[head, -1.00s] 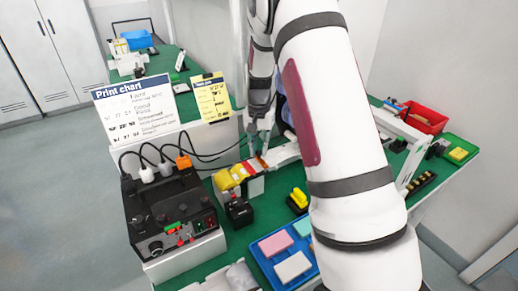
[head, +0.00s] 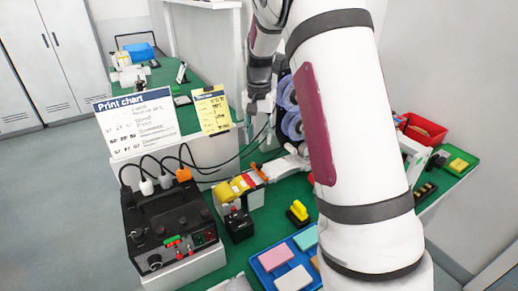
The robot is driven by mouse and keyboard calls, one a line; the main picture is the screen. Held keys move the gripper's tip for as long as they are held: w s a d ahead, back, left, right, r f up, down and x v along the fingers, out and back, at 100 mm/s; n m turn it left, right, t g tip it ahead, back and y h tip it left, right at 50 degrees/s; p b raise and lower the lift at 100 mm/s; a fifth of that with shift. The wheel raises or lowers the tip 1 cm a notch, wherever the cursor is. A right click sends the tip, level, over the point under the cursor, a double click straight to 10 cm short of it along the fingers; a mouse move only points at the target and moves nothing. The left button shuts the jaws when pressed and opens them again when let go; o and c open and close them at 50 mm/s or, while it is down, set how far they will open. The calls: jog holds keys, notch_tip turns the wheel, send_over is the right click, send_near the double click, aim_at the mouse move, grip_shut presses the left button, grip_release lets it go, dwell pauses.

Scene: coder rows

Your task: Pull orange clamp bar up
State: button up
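A small orange bar (head: 258,171), apparently the clamp bar, stands at a slant at the right end of a block with yellow and red pieces (head: 238,186). A whitish part extends to its right. My gripper (head: 257,112) is above and behind the bar, apart from it, pointing down near the yellow note card. It looks empty, but its fingertips are too small and dark to tell whether they are open or shut. My arm covers part of the bench on the right.
A black control box (head: 170,222) with cables stands at the left front. A print chart (head: 137,122) and yellow card (head: 212,110) stand behind it. Clear reels (head: 291,110) are right of my gripper. A blue tray (head: 265,272) with coloured blocks lies in front; a red bin (head: 425,130) is at right.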

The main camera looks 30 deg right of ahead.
notch_tip(320, 180, up, 3)
jog(key=shift+f, duration=0.1)
dwell(0.6)
jog(key=s+a+r+n+t, duration=0.2)
jog(key=s+a+r+n, duration=0.2)
jog(key=s+a+r, duration=0.65)
jog(key=s+a+n+t, duration=0.1)
jog(key=s+a+n, duration=0.1)
jog(key=s, duration=0.8)
jog(key=s+a+n+t, duration=0.2)
jog(key=s+n, duration=0.1)
jog(key=s, duration=0.7)
jog(key=shift+s+a, duration=0.2)
jog(key=shift+a, duration=0.15)
jog(key=shift+d, duration=0.1)
